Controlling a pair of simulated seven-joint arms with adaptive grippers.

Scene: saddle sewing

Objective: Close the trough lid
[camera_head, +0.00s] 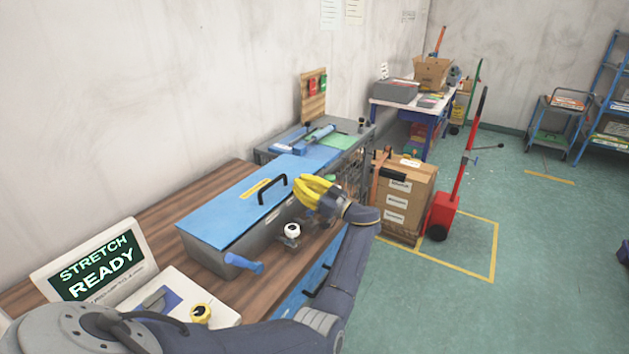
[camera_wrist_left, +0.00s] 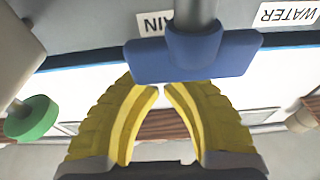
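The trough (camera_head: 270,235) is a long grey box on the wooden bench. Its blue lid (camera_head: 225,211), with a black handle (camera_head: 272,187) and a yellow label, lies flat over the top in the head view. My left gripper (camera_head: 302,190) has yellow fingers and is just right of the lid handle, apart from it as far as I can see. In the left wrist view the fingertips (camera_wrist_left: 161,88) nearly meet, with nothing between them. A blue T-shaped lever (camera_wrist_left: 190,58) is in front of the fingertips there. My right gripper is not in view.
A blue lever (camera_head: 243,262) and a white-topped knob (camera_head: 292,230) stick out at the trough's front. A "STRETCH READY" screen (camera_head: 95,265) stands at the left. A grey-blue workstation (camera_head: 345,140) adjoins the trough's far end. Cardboard boxes (camera_head: 405,195) stand right of my gripper.

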